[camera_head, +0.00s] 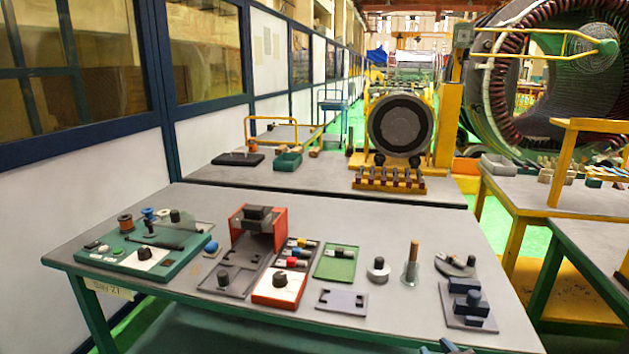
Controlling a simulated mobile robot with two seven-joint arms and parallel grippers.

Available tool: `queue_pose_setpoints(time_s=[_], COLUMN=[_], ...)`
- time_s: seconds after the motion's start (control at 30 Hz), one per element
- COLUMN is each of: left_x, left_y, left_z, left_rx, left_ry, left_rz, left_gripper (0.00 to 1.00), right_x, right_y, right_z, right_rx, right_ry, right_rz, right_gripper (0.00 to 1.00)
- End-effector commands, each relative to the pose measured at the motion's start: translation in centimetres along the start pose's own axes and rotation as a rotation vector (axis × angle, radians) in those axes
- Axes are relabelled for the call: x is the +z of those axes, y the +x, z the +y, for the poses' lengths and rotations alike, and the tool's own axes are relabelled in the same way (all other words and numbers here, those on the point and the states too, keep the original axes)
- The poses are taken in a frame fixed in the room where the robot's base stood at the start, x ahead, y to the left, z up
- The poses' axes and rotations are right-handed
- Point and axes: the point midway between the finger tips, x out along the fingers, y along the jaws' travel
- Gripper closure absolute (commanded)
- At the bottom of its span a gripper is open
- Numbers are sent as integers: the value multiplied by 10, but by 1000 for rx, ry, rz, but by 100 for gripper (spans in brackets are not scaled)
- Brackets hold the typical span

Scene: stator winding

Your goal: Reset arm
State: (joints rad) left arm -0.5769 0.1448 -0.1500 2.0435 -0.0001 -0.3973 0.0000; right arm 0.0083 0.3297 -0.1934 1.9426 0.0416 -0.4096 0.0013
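Only a small part of my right gripper (446,347) shows, at the bottom edge right of centre, in front of the near table's edge. Its fingers are mostly cut off, so I cannot tell whether it is open or shut. My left gripper and arm are not in view. No gripper is seen touching anything on the near table (400,219).
The near table holds a green board (150,246), a red-orange stand (258,227), a green plate (335,263), a wooden-topped post (411,264) and a dark blue block fixture (467,303). Behind stand a second table (320,180) and a round stator (400,125).

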Motion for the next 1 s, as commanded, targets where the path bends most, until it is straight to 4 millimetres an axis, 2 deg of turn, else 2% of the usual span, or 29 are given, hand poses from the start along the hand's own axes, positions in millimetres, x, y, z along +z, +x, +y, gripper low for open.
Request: queue_pose_setpoints(time_s=[0.03,0.27,0.4,0.5,0.6,0.7,1.0], left_x=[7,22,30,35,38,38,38], left_y=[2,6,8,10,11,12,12], left_z=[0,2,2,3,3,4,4], left_rx=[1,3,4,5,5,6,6], left_ry=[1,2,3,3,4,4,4], left_rz=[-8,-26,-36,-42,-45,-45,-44], left_gripper=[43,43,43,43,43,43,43], right_x=[24,104,155,186,206,216,219], right_y=[-17,-91,-139,-170,-193,-206,-211], right_z=[-8,-33,-50,-61,-69,-72,-73], right_rx=[9,53,77,89,95,97,97], right_ry=[23,119,182,215,234,240,241], right_rz=[-28,-176,-296,-374,-428,-459,-468], right_gripper=[64,64,64,64,64,64,64])
